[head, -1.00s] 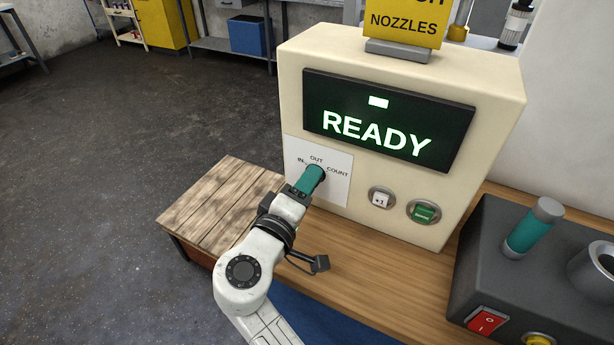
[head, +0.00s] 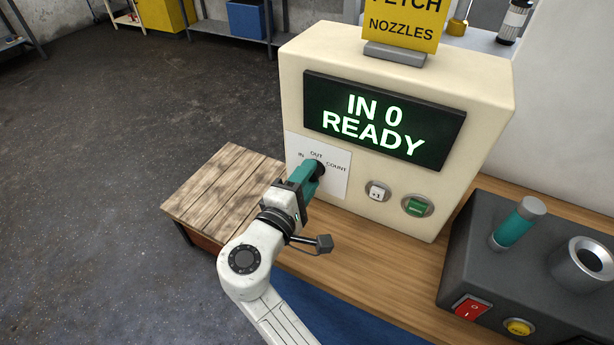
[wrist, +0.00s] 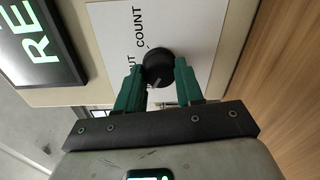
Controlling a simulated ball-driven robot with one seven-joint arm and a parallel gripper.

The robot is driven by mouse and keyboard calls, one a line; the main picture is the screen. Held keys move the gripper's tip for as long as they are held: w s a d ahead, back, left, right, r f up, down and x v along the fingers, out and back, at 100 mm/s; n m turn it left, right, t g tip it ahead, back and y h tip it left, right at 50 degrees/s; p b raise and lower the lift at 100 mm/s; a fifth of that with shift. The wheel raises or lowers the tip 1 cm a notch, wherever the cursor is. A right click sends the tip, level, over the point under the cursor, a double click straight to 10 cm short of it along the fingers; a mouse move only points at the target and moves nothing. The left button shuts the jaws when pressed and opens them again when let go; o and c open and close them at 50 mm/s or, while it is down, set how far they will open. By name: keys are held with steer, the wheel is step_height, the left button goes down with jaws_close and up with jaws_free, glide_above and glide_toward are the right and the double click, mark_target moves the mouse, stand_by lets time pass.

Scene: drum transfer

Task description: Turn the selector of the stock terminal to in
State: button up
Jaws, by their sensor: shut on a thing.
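The stock terminal (head: 300,90) is a cream box with a dark screen (head: 385,118) that reads "IN 0 READY". Its selector, a black round knob, sits on a white label plate (head: 338,180) marked IN, OUT and COUNT. The selector (wrist: 157,66) shows between the green fingers in the wrist view. My gripper (head: 315,170) is shut on the selector, with a finger on either side; it also shows in the wrist view (wrist: 158,78). In the head view the fingers cover most of the knob, and its pointer is hard to read.
A white +1 button (head: 377,191) and a green button (head: 416,207) sit right of the label plate. A dark grey unit (head: 470,250) with a red switch (head: 472,308) stands at the right. A slatted wooden top (head: 215,190) is at the left. Open floor lies beyond it.

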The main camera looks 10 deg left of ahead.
steer(key=shift+f, duration=0.1)
steer(key=o, duration=1)
steer(key=shift+o, duration=0.2)
steer(key=b+v, duration=0.1)
steer(key=v, duration=0.9)
steer(key=shift+s, duration=0.4)
steer(key=shift+a, duration=0.1)
